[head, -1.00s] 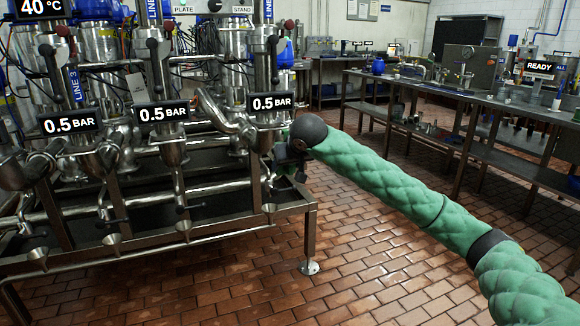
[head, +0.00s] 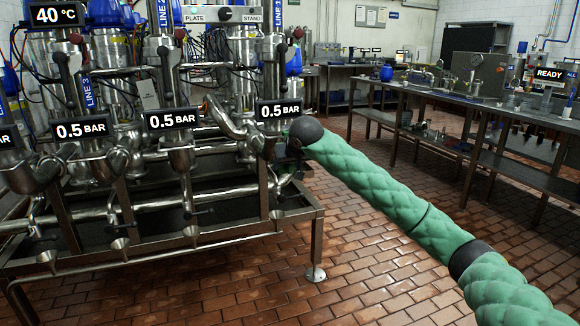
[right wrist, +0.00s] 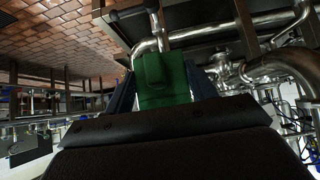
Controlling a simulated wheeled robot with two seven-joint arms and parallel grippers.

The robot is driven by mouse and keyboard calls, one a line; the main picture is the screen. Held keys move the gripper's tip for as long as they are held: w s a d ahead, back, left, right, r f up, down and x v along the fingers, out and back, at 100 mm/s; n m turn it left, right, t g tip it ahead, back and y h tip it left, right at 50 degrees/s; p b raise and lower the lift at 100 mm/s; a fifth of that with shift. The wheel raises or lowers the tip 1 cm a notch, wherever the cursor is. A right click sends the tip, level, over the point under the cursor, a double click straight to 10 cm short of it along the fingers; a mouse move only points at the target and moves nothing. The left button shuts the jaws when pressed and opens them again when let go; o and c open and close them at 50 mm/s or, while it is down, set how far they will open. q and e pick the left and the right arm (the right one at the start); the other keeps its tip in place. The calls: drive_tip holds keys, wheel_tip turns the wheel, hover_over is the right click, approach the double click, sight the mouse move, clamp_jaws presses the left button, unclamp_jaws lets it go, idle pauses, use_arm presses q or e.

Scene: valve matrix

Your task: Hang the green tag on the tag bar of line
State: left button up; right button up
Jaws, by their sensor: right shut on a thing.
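My right gripper (right wrist: 162,90) is shut on the green tag (right wrist: 165,72), which shows between the two fingers in the right wrist view. In the head view my right arm reaches to the right end of the valve rack (head: 316,240). There the right gripper and tag are mostly hidden behind the dark wrist joint. Line signs hang on the rack: LINE 3 (head: 87,92), LINE 2 (head: 163,14) and LINE 1 (head: 278,12). I cannot make out which part is a tag bar. In the right wrist view, a steel pipe (right wrist: 215,30) runs close beyond the tag. My left gripper is not in view.
Steel pipes and valves with pressure displays (head: 279,111) crowd the rack close to my right gripper. A steel workbench (head: 520,165) with equipment stands along the right. The tiled floor (head: 370,265) between rack and bench is clear.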

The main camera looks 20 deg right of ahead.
drive_tip(key=w, duration=0.1)
drive_tip(key=w+f, duration=0.1)
drive_tip(key=w, duration=0.1)
drive_tip(key=shift+w+f, duration=0.1)
drive_tip(key=shift+w, duration=0.1)
idle(0.3)
idle(0.4)
drive_tip(key=o, duration=1.2)
